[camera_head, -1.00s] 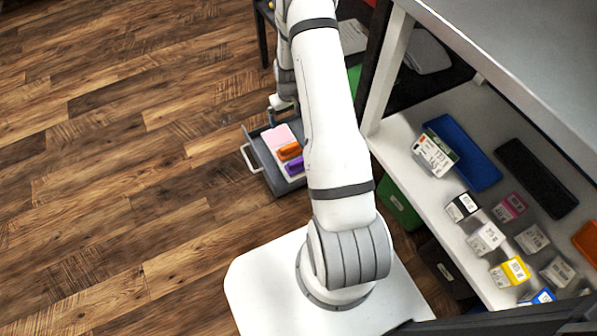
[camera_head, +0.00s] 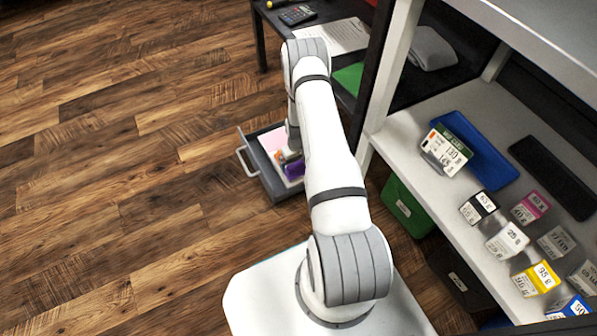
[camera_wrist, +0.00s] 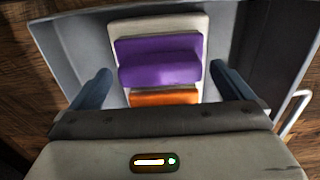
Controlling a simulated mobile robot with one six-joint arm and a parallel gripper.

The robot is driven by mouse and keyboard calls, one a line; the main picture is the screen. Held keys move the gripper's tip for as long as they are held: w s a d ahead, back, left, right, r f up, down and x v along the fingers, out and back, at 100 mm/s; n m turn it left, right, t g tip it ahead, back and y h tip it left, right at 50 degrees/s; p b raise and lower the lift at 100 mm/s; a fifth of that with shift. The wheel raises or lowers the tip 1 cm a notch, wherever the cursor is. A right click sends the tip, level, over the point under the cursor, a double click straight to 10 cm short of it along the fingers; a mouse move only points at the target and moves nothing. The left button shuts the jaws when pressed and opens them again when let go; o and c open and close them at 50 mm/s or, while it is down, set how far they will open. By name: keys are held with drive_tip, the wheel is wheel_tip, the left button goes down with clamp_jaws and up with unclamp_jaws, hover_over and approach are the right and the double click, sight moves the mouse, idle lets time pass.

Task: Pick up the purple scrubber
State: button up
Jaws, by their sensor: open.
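The purple scrubber (camera_wrist: 160,62) lies in the open grey drawer (camera_wrist: 258,30), on a pale pad, and shows large in the wrist view. It also shows in the head view (camera_head: 294,169), partly covered by my arm. An orange scrubber (camera_wrist: 163,97) lies right beside it, partly hidden by my gripper's body. My gripper (camera_wrist: 160,80) is open, with one dark finger on each side of the purple scrubber and a gap on both sides. It is above or inside the drawer; the exact height is unclear.
The drawer walls stand close around my fingers, with the drawer handle (camera_head: 243,160) to the left. A white shelf (camera_head: 395,131) with small labelled boxes and a blue tray (camera_head: 477,160) stands on the right. The wooden floor on the left is clear.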

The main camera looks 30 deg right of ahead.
sight(297, 163)
wheel_tip(297, 163, down, 2)
drive_tip(key=shift+r, duration=0.1)
drive_tip(key=c, duration=1)
drive_tip(key=shift+o, duration=0.2)
wheel_tip(297, 163, up, 10)
drive_tip(key=p, duration=0.4)
